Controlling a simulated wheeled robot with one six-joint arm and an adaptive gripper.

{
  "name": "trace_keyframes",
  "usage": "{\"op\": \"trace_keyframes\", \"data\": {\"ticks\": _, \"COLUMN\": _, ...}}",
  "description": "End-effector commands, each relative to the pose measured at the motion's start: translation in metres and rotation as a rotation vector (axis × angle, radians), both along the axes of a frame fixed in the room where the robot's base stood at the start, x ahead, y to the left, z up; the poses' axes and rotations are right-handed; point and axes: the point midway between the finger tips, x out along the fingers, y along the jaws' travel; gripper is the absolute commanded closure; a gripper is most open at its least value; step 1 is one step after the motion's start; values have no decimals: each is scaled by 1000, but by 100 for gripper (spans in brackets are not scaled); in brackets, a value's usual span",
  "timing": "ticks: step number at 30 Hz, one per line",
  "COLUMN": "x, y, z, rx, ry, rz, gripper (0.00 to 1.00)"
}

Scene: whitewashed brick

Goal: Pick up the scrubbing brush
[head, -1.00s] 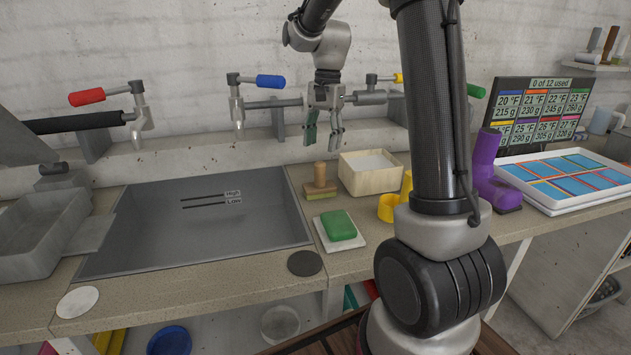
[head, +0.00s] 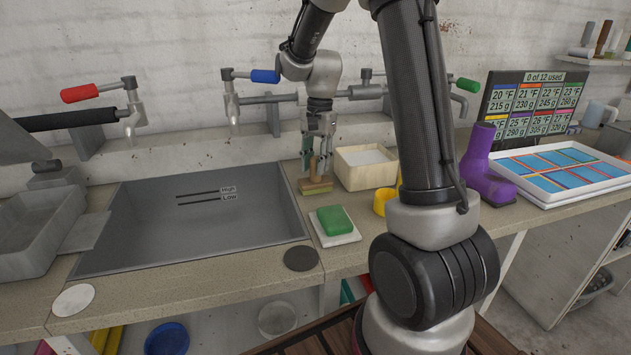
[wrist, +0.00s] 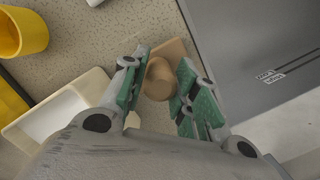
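The scrubbing brush (head: 316,186) stands on the counter between the sink and a cream box, its wooden handle upright. In the wrist view its round wooden handle (wrist: 160,80) shows from above, between my fingers. My gripper (head: 318,165) is lowered over the brush, fingers pointing down on either side of the handle. In the wrist view my gripper (wrist: 158,92) has its green-padded fingers apart, with a visible gap between the right finger and the handle. Part of the handle is hidden behind the fingers in the head view.
The cream box (head: 366,168) stands close on the right of the brush. A green sponge on a white dish (head: 353,238) lies in front. The grey sink (head: 140,235) is to the left. Yellow cup (wrist: 22,32) and purple boot (head: 484,168) stand farther right.

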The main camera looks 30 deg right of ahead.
Motion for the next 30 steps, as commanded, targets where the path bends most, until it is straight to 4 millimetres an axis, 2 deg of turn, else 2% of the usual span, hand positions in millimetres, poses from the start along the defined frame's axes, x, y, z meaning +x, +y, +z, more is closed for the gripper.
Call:
{"op": "trace_keyframes", "data": {"ticks": 1, "x": 0, "y": 0, "z": 0, "rx": 0, "ry": 0, "rz": 0, "gripper": 86}}
{"op": "trace_keyframes", "data": {"ticks": 3, "x": 0, "y": 0, "z": 0, "rx": 0, "ry": 0, "rz": 0, "gripper": 98}}
{"op": "trace_keyframes", "data": {"ticks": 4, "x": 0, "y": 0, "z": 0, "rx": 0, "ry": 0, "rz": 0, "gripper": 100}}
{"op": "trace_keyframes", "data": {"ticks": 14, "x": 1, "y": 0, "z": 4, "rx": 0, "ry": -2, "rz": 0, "gripper": 100}}
{"op": "trace_keyframes", "data": {"ticks": 17, "x": 1, "y": 0, "z": 18, "rx": 0, "ry": -4, "rz": 0, "gripper": 100}}
{"op": "trace_keyframes", "data": {"ticks": 24, "x": 1, "y": 0, "z": 69, "rx": -1, "ry": -4, "rz": 1, "gripper": 100}}
{"op": "trace_keyframes", "data": {"ticks": 30, "x": 0, "y": 0, "z": 96, "rx": -1, "ry": -2, "rz": 0, "gripper": 100}}
